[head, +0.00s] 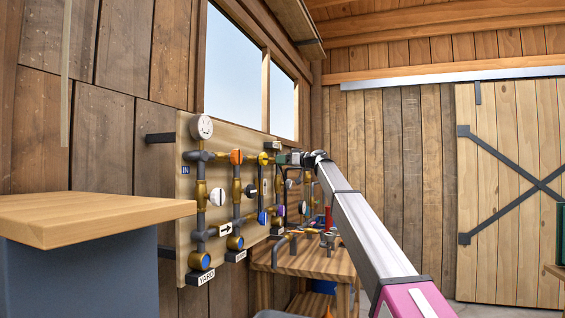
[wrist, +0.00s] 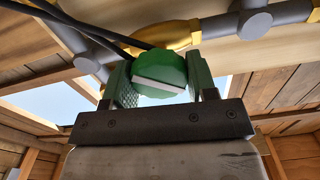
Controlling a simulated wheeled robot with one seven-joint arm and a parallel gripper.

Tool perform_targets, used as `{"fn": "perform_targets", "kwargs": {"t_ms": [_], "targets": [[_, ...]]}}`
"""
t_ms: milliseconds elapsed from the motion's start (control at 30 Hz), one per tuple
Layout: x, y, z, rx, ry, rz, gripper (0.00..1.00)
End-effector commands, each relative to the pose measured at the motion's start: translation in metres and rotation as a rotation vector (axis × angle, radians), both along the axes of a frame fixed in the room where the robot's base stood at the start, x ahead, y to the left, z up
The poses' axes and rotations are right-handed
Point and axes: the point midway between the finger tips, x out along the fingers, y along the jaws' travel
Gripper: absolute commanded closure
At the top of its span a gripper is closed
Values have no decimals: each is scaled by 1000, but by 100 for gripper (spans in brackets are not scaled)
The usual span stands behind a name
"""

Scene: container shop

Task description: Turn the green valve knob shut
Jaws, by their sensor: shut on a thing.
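The green valve knob (wrist: 160,75) is round with a white bar across its face, and it shows large in the wrist view. The bar lies nearly level there, roughly along the brass and grey pipe (wrist: 172,34) behind it. My gripper (wrist: 161,86) is shut on the knob, with one green ridged finger on each side. In the head view my gripper (head: 293,158) reaches the far part of the pipe board (head: 186,222), near its top. The knob is largely hidden there by my gripper and arm.
A gauge (head: 201,127) tops the near pipe. A wooden bench (head: 298,262) with tools stands below my arm. A counter (head: 95,208) is at near left.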

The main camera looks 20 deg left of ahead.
Motion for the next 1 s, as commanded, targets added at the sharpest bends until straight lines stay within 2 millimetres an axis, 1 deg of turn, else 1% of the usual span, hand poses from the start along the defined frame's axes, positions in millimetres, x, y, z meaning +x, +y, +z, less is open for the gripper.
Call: {"fn": "perform_targets", "kwargs": {"t_ms": [600,800,1000], "targets": [[1,0,-1,43,558,1,72],[1,0,-1,55,713,1,72],[1,0,-1,64,825,0,72]]}}
